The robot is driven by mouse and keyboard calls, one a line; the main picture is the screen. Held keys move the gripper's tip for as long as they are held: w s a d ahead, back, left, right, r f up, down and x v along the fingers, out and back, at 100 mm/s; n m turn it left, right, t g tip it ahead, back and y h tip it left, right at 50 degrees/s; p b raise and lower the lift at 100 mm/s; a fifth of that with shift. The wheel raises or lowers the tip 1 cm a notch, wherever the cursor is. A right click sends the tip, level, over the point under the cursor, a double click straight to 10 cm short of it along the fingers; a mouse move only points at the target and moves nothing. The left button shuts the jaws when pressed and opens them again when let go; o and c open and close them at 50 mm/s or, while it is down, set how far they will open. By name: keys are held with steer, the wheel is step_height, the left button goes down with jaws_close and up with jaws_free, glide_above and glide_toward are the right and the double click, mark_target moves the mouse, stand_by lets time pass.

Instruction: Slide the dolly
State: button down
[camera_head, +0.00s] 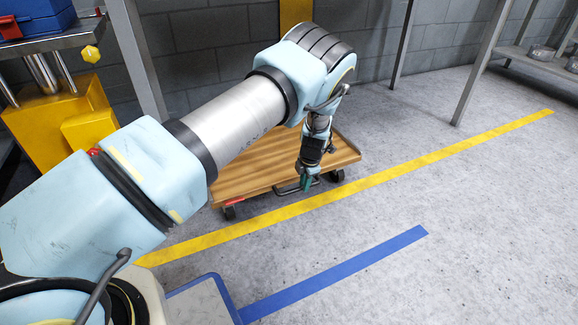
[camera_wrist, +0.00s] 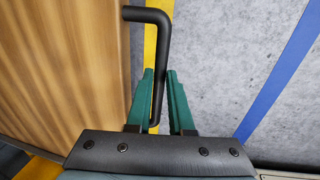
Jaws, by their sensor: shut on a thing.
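The dolly (camera_head: 255,165) is a flat wooden platform on small dark casters, standing on the floor just behind the yellow line. My gripper (camera_head: 307,184) reaches down at its near edge. In the wrist view the wooden deck (camera_wrist: 60,60) fills the left side. A black bent-bar handle (camera_wrist: 158,60) runs along that edge, and its lower part passes between the green fingers of my gripper (camera_wrist: 158,98). The gripper is shut on this handle. My arm hides part of the deck in the head view.
A yellow floor line (camera_head: 400,175) runs along the dolly's near side, and a blue line (camera_head: 340,272) lies nearer. A yellow machine base (camera_head: 60,125) stands at left. Grey rack legs (camera_head: 483,65) stand at right. The grey floor to the right is clear.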

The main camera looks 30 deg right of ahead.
steer(key=s+a+p, duration=0.2)
steer(key=s+p, duration=0.1)
steer(key=s, duration=1.2)
steer(key=s+a+p, duration=0.1)
steer(key=s+p, duration=0.3)
steer(key=s, duration=1.1)
steer(key=shift+s+a, duration=0.2)
steer(key=shift+a, duration=0.15)
steer(key=c, duration=0.8)
jaws_free()
step_height(320, 180, up, 11)
steer(key=s+p, duration=0.2)
steer(key=p, duration=0.1)
steer(key=shift+a+f, duration=0.15)
steer(key=shift+f, duration=0.05)
